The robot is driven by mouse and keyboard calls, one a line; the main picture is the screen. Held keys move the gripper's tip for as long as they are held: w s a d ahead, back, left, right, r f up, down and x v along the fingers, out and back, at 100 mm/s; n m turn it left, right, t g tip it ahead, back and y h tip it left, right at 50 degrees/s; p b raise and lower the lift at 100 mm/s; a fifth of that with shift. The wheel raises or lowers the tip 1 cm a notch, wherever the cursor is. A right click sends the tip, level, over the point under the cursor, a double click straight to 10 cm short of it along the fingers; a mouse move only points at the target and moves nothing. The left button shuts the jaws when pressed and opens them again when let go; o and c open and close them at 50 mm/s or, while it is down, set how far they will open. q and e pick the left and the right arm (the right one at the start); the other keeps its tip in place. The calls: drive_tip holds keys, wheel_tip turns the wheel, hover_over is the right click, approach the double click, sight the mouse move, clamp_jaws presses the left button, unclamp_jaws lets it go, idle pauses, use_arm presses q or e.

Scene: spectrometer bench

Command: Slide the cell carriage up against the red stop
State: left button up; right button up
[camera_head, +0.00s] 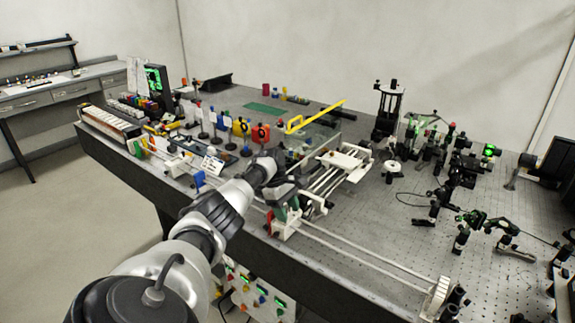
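My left arm reaches in from the bottom left, and my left gripper (287,193) is over the front part of the bench. Its fingers are small and partly hidden, so I cannot tell whether they are apart or hold anything. A white carriage-like block (284,229) with red and green parts sits on the long pale rails (365,256), right below and beside the gripper. I cannot tell whether they touch. A small red part shows there, but I cannot make out clearly which piece is the red stop. My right gripper does not show.
A white plate on rods (346,159) stands just behind the gripper, with a yellow bar (315,117) beyond it. A white ribbed end block (437,297) closes the rails at right. Optics mounts (435,140) crowd the back right.

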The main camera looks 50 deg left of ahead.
use_arm(q)
drive_tip(key=b+v, duration=0.2)
drive_tip(key=v, duration=0.8)
drive_tip(key=shift+a+r, duration=0.2)
drive_tip(key=shift+r, duration=0.15)
drive_tip(key=shift+s+f, duration=0.1)
